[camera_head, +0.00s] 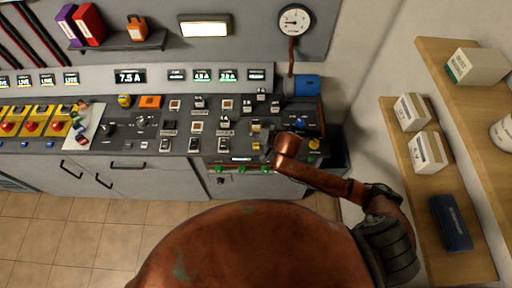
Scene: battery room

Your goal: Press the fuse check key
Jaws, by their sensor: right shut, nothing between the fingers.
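Several small keys and switches sit on the dark console top (70,149). I cannot read their labels, so I cannot tell which one is the fuse check key. My right arm is copper-coloured and reaches in from the lower right. My right gripper (270,154) is shut and empty at the console's front edge, just right of a small yellow key (256,146). The picture is too small to tell whether it touches anything. The arm hides part of the console behind it. My left gripper is out of view.
A blue cylinder (307,86) and a gauge (294,20) are at the back right. Red buttons on yellow bases (32,126) stand at the left. Wooden shelves (466,262) with boxes line the right wall. Tiled floor (60,235) is clear in front.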

